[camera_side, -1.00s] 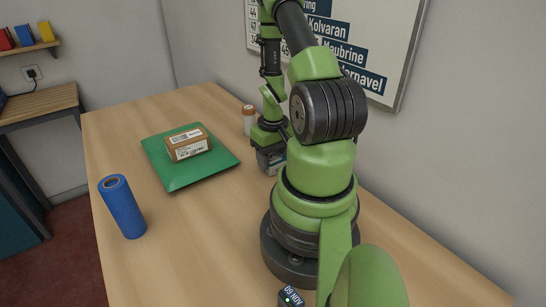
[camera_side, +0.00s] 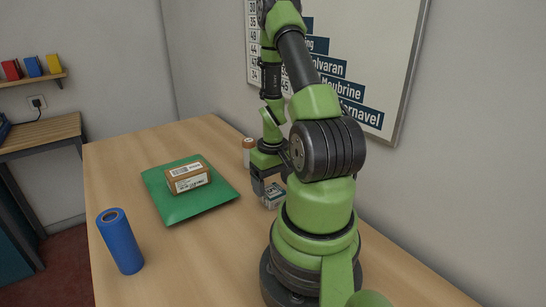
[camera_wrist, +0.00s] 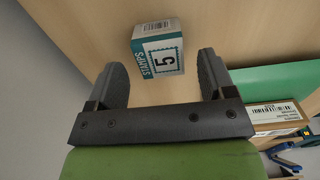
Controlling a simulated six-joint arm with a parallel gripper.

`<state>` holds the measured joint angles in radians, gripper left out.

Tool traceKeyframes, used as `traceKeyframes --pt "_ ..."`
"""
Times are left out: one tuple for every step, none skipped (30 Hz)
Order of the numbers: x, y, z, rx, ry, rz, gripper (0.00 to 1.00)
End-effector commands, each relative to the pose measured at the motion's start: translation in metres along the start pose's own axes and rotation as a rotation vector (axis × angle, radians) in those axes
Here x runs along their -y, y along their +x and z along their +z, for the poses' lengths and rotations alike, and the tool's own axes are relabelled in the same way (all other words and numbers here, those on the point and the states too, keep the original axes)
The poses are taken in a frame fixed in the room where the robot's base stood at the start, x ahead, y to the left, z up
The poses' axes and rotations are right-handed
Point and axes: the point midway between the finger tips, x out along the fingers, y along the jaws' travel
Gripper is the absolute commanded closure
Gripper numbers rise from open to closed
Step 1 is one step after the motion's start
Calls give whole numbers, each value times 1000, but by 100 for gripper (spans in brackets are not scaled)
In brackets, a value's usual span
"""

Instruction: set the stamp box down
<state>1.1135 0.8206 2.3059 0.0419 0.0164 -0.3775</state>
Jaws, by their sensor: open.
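The stamp box (camera_wrist: 158,48) is a small white and teal carton marked "STAMPS" and "5". In the wrist view it rests on the wooden counter just beyond the fingertips, with a gap to each side. My gripper (camera_wrist: 162,70) is open, and its two dark fingers stand apart with nothing between them. In the side view my gripper (camera_side: 262,184) is low over the counter, close beside the stamp box (camera_side: 273,198), which is small and partly hidden there.
A green mailer (camera_side: 208,206) with a brown labelled parcel (camera_side: 188,177) on it lies left of my gripper. A white roll with a brown top (camera_side: 248,152) stands close behind. A blue roll (camera_side: 121,241) stands at the front left. Bare counter lies between.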

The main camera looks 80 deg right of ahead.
Motion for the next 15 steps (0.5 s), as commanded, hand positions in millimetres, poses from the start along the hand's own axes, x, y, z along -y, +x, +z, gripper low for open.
traceKeyframes --pt "0 -11 -1 -8 1 1 24" --pt "0 -17 -2 -8 -1 1 24" --pt "0 -24 -2 -9 -1 0 24" --pt "0 -30 -2 -9 -1 1 24" --pt "0 -36 -1 -8 0 1 24" --pt "-1 -43 -2 -9 -1 1 24" --pt "-1 -49 -2 -9 0 1 24" --pt "-1 -54 -2 -8 1 1 24" --pt "-1 -60 -1 -8 0 2 24" --pt "0 -65 -1 -6 0 2 24" --pt "0 -69 -1 -6 0 1 24" --pt "-1 -74 -1 -6 0 1 24" --pt "-1 -78 -1 -5 -1 1 24" --pt "0 -81 -1 -4 0 1 24" --pt "0 -84 -1 -3 0 1 24"
